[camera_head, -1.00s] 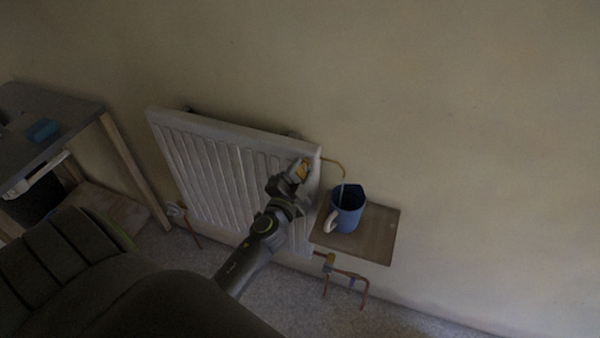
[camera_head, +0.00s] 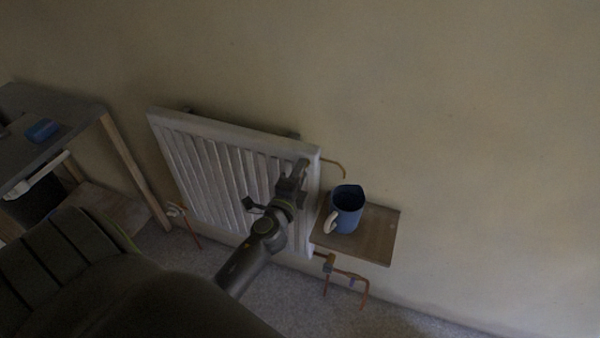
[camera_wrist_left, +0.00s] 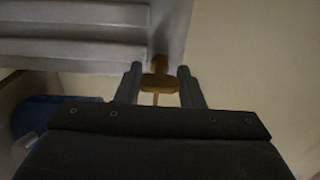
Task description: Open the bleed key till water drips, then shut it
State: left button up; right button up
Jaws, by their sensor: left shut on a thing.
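The brass bleed key (camera_wrist_left: 160,83) sits at the top right corner of the white radiator (camera_head: 215,165). My left gripper (camera_head: 301,166) is at that corner, and in the left wrist view its two fingers (camera_wrist_left: 159,84) are shut on the key from either side. In the head view the fingers hide the key. A thin brass bleed pipe (camera_head: 338,165) curves out from the corner over a blue mug (camera_head: 348,209). No water shows between pipe and mug. The inside of the mug is dark. My right gripper is not in view.
The mug stands on a small brown wall shelf (camera_head: 380,235) right of the radiator. Copper pipes and a valve (camera_head: 328,262) are below it. A grey-topped bench (camera_head: 70,105) with a blue item (camera_head: 42,130) stands at the left. The wall at the right is bare.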

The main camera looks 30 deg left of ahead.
pick_arm(q)
jog(key=shift+f, duration=0.15)
dwell(0.3)
jog(key=o, duration=1)
jog(key=shift+s, duration=0.1)
jog(key=shift+b+v, duration=1.7)
jog(key=shift+v, duration=6.95)
